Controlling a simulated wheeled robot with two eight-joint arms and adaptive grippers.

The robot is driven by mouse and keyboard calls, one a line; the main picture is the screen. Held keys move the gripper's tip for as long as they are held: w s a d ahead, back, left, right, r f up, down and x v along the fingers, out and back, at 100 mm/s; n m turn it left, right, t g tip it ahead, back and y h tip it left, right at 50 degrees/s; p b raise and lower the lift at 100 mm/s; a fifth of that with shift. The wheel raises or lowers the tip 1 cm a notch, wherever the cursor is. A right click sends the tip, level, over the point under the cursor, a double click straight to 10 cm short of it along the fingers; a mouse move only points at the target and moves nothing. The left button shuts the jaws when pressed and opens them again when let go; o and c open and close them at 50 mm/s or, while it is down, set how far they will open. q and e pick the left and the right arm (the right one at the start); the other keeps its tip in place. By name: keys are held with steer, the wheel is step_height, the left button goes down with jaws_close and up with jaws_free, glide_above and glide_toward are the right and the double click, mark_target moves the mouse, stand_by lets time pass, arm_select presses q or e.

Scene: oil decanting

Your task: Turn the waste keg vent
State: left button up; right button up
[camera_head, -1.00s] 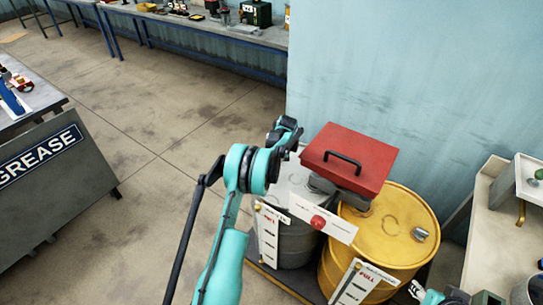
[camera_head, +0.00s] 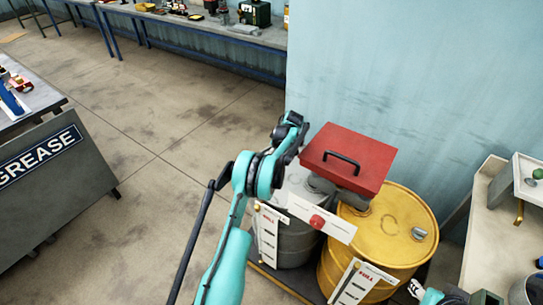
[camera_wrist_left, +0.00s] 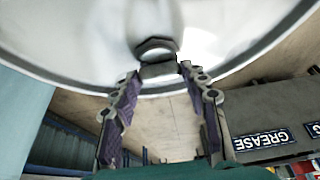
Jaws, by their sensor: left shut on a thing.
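A grey keg (camera_head: 292,240) with a pale top stands by the wall, beside a yellow keg (camera_head: 335,262). In the left wrist view, a keg's pale, shiny top (camera_wrist_left: 60,45) fills the upper part, with a small round metal vent fitting (camera_wrist_left: 157,47) on it. My left gripper (camera_wrist_left: 160,74) is shut on the small grey metal piece of this fitting, between its two fingertips. In the head view, my left arm reaches to the grey keg; its fingertips are not clearly visible there. Part of my right arm shows at the bottom right, its fingers unclear.
A grey GREASE cabinet (camera_head: 60,195) stands left, a pale bench (camera_head: 490,235) right.

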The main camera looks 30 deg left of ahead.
arm_select(q)
steer(key=o, duration=1.2)
steer(key=shift+c, duration=0.2)
steer(key=v, duration=1.2)
